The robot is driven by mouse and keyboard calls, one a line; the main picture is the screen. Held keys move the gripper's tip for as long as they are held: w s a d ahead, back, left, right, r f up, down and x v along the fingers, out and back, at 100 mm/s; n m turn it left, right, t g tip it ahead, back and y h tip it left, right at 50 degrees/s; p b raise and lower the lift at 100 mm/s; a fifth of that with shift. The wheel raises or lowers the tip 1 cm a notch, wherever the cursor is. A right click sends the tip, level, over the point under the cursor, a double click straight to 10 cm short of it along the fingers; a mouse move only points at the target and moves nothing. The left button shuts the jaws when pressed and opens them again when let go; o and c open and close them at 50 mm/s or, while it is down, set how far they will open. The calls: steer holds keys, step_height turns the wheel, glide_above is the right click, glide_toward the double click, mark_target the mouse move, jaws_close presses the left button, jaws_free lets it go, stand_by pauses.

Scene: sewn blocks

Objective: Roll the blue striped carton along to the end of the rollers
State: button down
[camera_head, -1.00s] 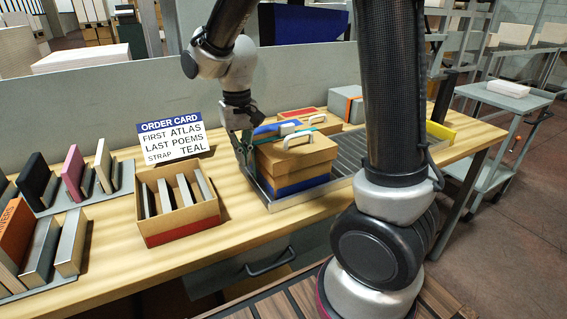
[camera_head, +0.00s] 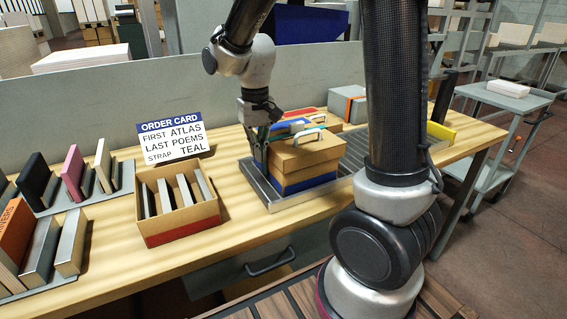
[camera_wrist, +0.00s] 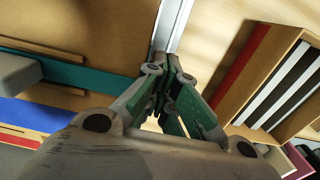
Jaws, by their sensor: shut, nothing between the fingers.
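The brown carton with a blue stripe round its base (camera_head: 306,182) stands upright on the roller track (camera_head: 262,190), near its left end. It has a white handle on its lid. My gripper (camera_head: 262,158) is low at the carton's left side, its fingers shut and empty. In the wrist view the shut fingers (camera_wrist: 170,72) point down beside a brown carton face (camera_wrist: 75,30) with a teal strap (camera_wrist: 105,82). I cannot tell whether they touch it. The carton hides part of the rollers.
An open box of books (camera_head: 178,222) stands left of the track, below the order card (camera_head: 172,138). Other cartons (camera_head: 296,117) stand behind the striped carton. Bare rollers (camera_head: 350,158) show to its right, partly behind my arm. A yellow piece (camera_head: 440,131) is farther right.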

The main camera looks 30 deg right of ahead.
mark_target(319, 127)
steer(key=shift+d, duration=9.55)
steer(key=shift+a, duration=0.15)
steer(key=shift+a, duration=0.85)
steer(key=shift+r, duration=6)
